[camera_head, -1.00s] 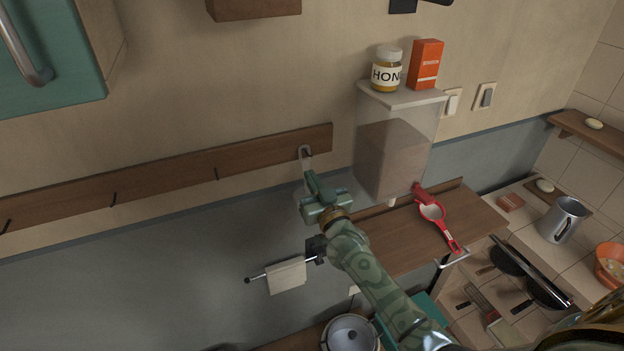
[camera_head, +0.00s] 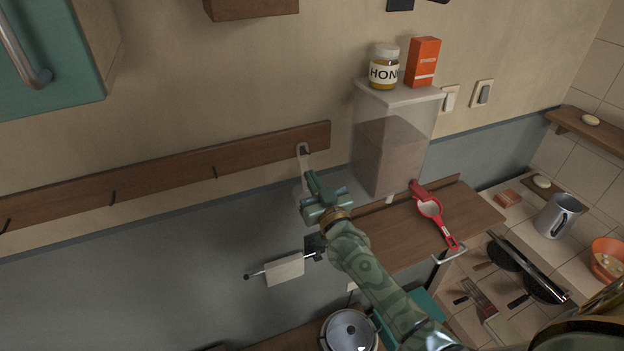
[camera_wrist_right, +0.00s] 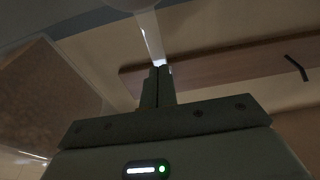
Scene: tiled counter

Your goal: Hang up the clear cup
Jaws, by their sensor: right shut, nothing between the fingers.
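The clear cup (camera_head: 304,160) is see-through and hard to make out against the wall. Its pale loop is at the right-end hook of the wooden rail (camera_head: 260,157), and its handle runs down toward my right gripper. I cannot tell whether the loop bears on the hook. My right gripper (camera_head: 312,178) is shut and empty, its fingertips close to the handle. In the right wrist view, the pale handle (camera_wrist_right: 151,38) ends visually at the shut fingertips (camera_wrist_right: 158,72). My left gripper is not in view.
A clear bin (camera_head: 393,140) stands right of the rail's end, with a honey jar (camera_head: 384,68) and an orange box (camera_head: 423,62) on top. Below are a wooden shelf (camera_head: 400,245) with a red tool (camera_head: 430,208) and a towel bar with a cloth (camera_head: 285,269).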

